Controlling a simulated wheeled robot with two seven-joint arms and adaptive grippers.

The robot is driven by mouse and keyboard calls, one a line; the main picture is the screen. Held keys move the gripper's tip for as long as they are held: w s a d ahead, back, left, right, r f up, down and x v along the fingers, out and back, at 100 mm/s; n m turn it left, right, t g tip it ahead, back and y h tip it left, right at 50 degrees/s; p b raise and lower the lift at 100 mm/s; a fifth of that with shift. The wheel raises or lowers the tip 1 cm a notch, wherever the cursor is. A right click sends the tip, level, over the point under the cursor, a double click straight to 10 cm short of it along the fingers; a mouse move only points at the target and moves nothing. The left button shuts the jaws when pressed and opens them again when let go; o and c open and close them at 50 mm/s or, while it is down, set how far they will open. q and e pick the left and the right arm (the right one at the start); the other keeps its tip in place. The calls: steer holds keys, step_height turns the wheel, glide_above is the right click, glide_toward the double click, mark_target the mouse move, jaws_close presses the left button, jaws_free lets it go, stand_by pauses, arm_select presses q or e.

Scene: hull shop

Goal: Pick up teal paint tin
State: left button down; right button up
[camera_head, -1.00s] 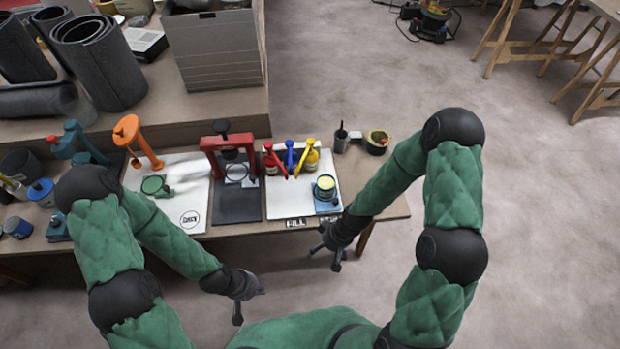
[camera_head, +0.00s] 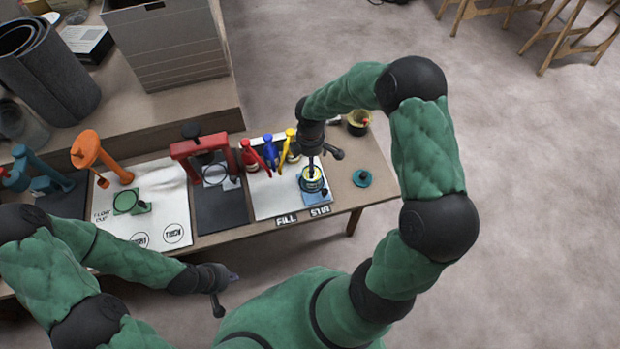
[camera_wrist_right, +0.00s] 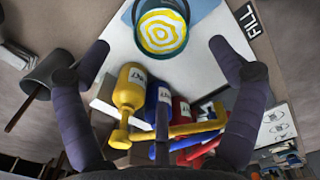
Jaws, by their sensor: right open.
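The paint tin (camera_head: 312,181) is open, with yellow and white swirled paint inside. It stands on a small blue base (camera_head: 319,194) at the right of the white mat. In the right wrist view the tin (camera_wrist_right: 161,32) shows a teal-blue rim at the top, ahead of the fingertips. My right gripper (camera_head: 325,161) is over the tin, open and empty, and hides part of it. Its fingers (camera_wrist_right: 158,50) are spread wide in the wrist view, with the tin not between them. My left gripper (camera_head: 227,291) is open and empty in front of the bench.
Red, blue and yellow bottles (camera_wrist_right: 131,87) stand close beside the tin. A red press (camera_head: 201,147) and an orange stand (camera_head: 92,152) are further left. A teal disc with a dark knob (camera_head: 362,178) lies right of the tin. A dark pot (camera_head: 358,122) stands behind it.

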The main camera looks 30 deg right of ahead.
steer(key=f+b, duration=0.1)
steer(key=f, duration=0.1)
steer(key=f+b, duration=0.1)
steer(key=f, duration=0.1)
steer(key=f+b, duration=0.1)
steer(key=f, duration=0.1)
steer(key=shift+s+a+f, duration=0.2)
steer(key=shift+s+f, duration=0.05)
steer(key=shift+f, duration=0.6)
steer(key=c, duration=1.4)
